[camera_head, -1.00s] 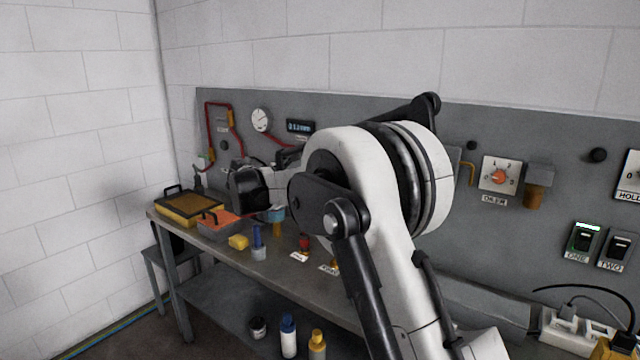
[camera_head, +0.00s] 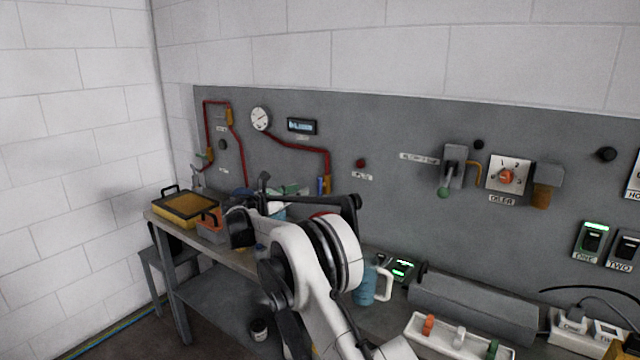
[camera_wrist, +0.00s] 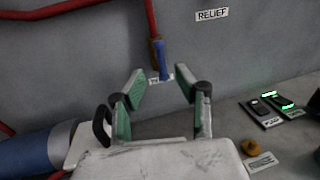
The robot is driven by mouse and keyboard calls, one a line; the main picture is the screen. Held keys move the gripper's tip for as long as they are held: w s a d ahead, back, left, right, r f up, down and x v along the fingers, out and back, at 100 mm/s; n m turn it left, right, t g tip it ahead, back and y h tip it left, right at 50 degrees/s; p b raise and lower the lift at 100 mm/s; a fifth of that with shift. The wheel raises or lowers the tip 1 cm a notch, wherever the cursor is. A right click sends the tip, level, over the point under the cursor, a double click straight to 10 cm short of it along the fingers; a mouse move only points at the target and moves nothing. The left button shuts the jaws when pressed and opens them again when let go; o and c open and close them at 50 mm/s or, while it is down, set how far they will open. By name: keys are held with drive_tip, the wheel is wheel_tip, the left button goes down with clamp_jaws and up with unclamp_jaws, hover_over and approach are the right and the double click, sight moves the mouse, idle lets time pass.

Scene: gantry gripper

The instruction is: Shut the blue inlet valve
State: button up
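The blue inlet valve (camera_head: 322,186) sits on the wall panel at the lower end of a red pipe. In the wrist view its blue lever (camera_wrist: 163,60) hangs down from an orange-brown body, in line with the pipe, its lower end over a small white label. My gripper (camera_wrist: 161,84) is open and empty, its green-padded fingers apart. In the wrist view the lever appears above and between the fingertips, with no contact visible. In the head view my gripper (camera_head: 290,191) is left of the valve, partly hidden behind my arm.
A RELIEF label (camera_wrist: 212,14) and red knob (camera_head: 361,163) are right of the valve. A blue cylinder (camera_wrist: 30,153) lies at the wrist view's lower left. Green-lit switches (camera_wrist: 272,105) sit at right. A blue mug (camera_head: 367,286) stands on the bench. The panel around the valve looks clear.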

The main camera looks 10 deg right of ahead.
sight(319, 182)
drive_tip(key=x, duration=1)
drive_tip(key=shift+w+d+p, duration=0.15)
drive_tip(key=shift+d+p, duration=0.1)
drive_tip(key=shift+p, duration=0.15)
clamp_jaws()
